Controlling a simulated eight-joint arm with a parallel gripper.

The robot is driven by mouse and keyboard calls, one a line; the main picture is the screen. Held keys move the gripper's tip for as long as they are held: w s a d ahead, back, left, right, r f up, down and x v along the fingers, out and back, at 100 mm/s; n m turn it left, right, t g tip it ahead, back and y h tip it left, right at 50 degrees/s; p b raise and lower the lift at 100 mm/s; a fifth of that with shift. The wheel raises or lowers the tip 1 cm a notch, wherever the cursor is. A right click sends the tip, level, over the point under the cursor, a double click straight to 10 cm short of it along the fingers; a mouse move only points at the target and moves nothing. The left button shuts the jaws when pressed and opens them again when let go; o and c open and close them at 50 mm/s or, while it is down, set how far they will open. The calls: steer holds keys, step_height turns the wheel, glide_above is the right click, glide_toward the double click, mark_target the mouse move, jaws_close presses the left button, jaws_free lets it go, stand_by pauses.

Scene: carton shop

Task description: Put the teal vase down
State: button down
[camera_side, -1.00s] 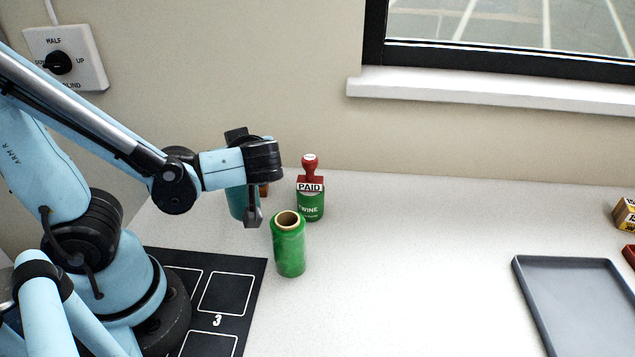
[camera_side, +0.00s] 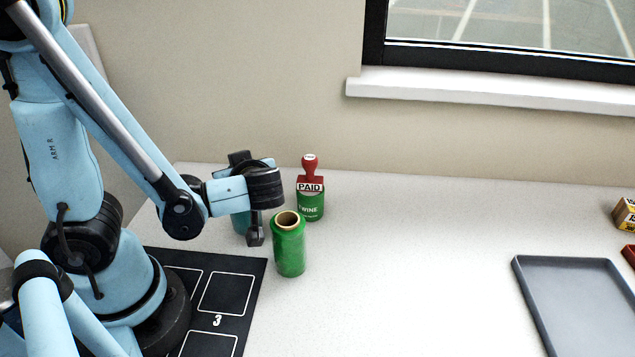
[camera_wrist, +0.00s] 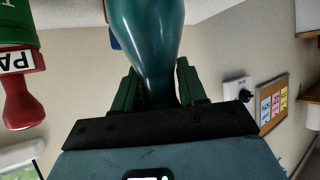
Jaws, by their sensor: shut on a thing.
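The teal vase (camera_side: 241,224) is in my gripper (camera_side: 252,215), mostly hidden behind it in the side view. In the wrist view the vase (camera_wrist: 148,38) is glossy and runs out of the top of the picture, with its narrower part between the two fingers (camera_wrist: 158,88). My gripper is shut on it. The vase looks upright and low over the white counter (camera_side: 400,270), behind and left of a green roll. I cannot tell whether its base touches the counter, as the base is partly hidden.
The green roll (camera_side: 289,248) stands close in front of my gripper. A red PAID stamp (camera_side: 310,178) on a green WINE-labelled thing (camera_side: 311,206) stands just behind right. A black numbered mat (camera_side: 250,285) lies front left, a grey tray (camera_side: 535,290) right. The middle counter is clear.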

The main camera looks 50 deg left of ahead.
steer(key=c, duration=0.6)
jaws_free()
steer(key=shift+f, duration=0.1)
steer(key=shift+d+r, duration=0.2)
steer(key=shift+r, duration=0.05)
steer(key=shift+v, duration=3.55)
